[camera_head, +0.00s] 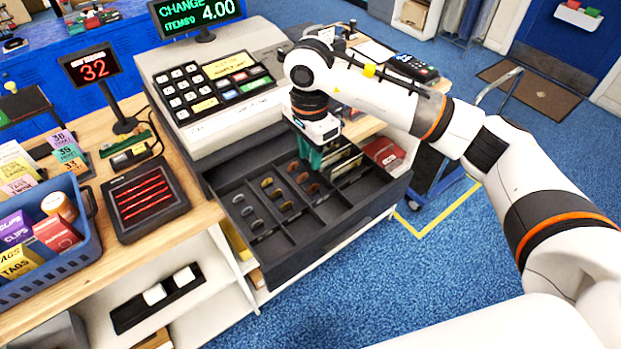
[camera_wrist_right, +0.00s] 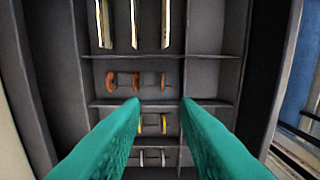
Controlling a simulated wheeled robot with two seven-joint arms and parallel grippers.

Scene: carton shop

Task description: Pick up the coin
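The open cash drawer (camera_head: 330,233) holds coins standing on edge in rows by colour: silver coins (camera_head: 247,211), gold coins (camera_head: 276,193) and copper coins (camera_head: 303,177). In the right wrist view, copper coins (camera_wrist_right: 112,80) lie beyond the fingertips, and gold coins (camera_wrist_right: 161,124) and silver coins (camera_wrist_right: 163,158) show between the fingers. My right gripper (camera_wrist_right: 162,103) has its teal fingers apart, with nothing held. In the head view the right gripper (camera_head: 316,158) points down over the back of the drawer, partly hidden by its wrist. My left gripper is not in view.
Banknotes (camera_wrist_right: 134,22) lie in slots beyond the coins. Low dividers (camera_wrist_right: 200,103) separate the compartments. The register (camera_head: 215,85) stands behind the drawer, with a display (camera_head: 197,15) reading CHANGE 4.00. A card reader (camera_head: 413,67) and a blue basket (camera_head: 45,275) flank it.

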